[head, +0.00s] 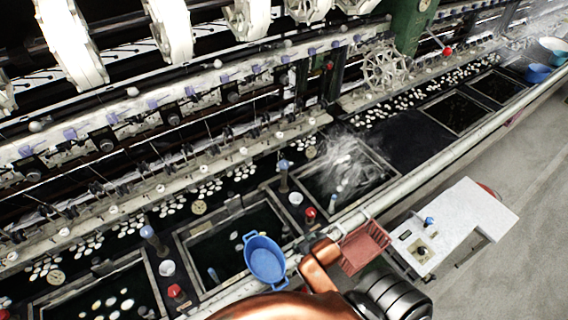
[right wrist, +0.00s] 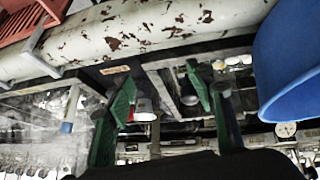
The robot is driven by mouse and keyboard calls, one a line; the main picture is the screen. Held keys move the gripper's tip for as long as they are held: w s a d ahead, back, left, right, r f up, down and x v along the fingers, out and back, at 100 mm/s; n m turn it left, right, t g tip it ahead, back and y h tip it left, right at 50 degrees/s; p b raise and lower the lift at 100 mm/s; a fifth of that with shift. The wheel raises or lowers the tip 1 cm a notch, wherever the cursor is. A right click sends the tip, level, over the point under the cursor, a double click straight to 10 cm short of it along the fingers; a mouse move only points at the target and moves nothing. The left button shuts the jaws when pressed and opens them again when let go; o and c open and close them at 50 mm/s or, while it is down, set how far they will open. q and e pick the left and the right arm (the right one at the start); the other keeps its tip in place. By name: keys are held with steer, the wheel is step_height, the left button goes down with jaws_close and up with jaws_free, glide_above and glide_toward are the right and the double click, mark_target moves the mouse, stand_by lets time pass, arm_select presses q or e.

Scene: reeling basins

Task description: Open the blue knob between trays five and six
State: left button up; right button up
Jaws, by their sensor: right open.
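A blue knob (head: 283,165) stands on a dark post at the divider between the steaming tray (head: 345,185) and the tray (head: 235,243) left of it. A second blue knob (head: 147,232) stands further left, by another divider. I cannot read tray numbers. In the right wrist view, my right gripper (right wrist: 160,105) has its green fingers apart and empty, with the divider beyond them. In the head view, my orange arm link covers the place where its fingertips would be. I cannot pick out the blue knob with certainty in the right wrist view. My left gripper is out of view.
A red knob (head: 310,213) stands nearer me on the same divider; another (head: 174,290) is further left. A blue basin (head: 265,260) and a red basket (head: 364,248) flank my right arm. A rusty pipe (right wrist: 150,35) runs along the front. A white cart (head: 455,225) stands right.

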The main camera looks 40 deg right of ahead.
steer(key=w+d+r+m+t+h, duration=0.1)
steer(key=w+d+r+t+h, duration=0.15)
steer(key=w+d, duration=0.35)
steer(key=w+d+r+m+t+h, duration=0.1)
steer(key=w+d+r+t, duration=0.2)
steer(key=w, duration=0.5)
steer(key=m+t, duration=0.1)
steer(key=t, duration=0.3)
glide_toward(285, 167)
steer(key=w+d+f, duration=0.1)
steer(key=w+d, duration=0.1)
steer(key=w, duration=0.1)
steer(key=shift+w+a+r+t, duration=0.1)
steer(key=shift+w+t, duration=0.1)
steer(key=shift+w, duration=0.15)
steer(key=shift+w+a+t, duration=0.1)
steer(key=shift+w+t, duration=0.05)
steer(key=shift+w, duration=0.15)
steer(key=p+x, duration=0.1)
steer(key=x, duration=0.6)
steer(key=shift+w+d, duration=0.2)
steer(key=shift+r, duration=0.1)
steer(key=c, duration=1.2)
